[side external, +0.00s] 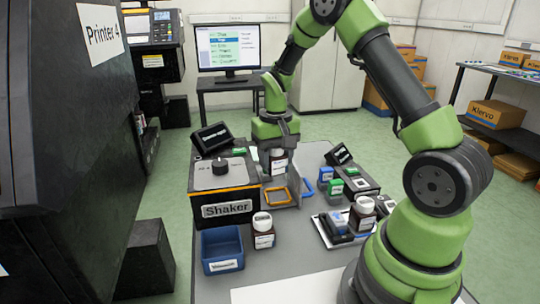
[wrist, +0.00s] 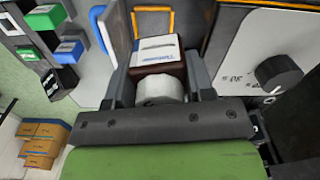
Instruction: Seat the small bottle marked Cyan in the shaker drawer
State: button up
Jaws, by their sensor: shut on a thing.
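My gripper (side external: 279,150) is shut on a dark bottle (side external: 279,167) with a white label, held upright above the area by the shaker's front right corner. In the wrist view my gripper (wrist: 159,72) has a finger on each side of the bottle (wrist: 158,52); its white cap faces the camera. The label has blue lettering, too small to read surely as Cyan. The shaker (side external: 225,190) is a dark box with a grey top and a knob. An orange-framed drawer or holder (side external: 278,196) lies below the held bottle; the gap between them is unclear.
A white-capped brown bottle (side external: 263,232) stands in front of the shaker, beside a blue bin (side external: 222,250). Small blue and green boxes (side external: 335,186) stand at the right. A blue frame (side external: 308,186) is beside the orange one.

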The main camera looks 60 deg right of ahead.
aim_at(278, 161)
jog(key=shift+w+d+f+m, duration=0.2)
jog(key=shift+d+f+m, duration=0.65)
jog(key=shift+f+m, duration=0.1)
jog(key=shift+d+f, duration=0.2)
jog(key=shift+f, duration=2.65)
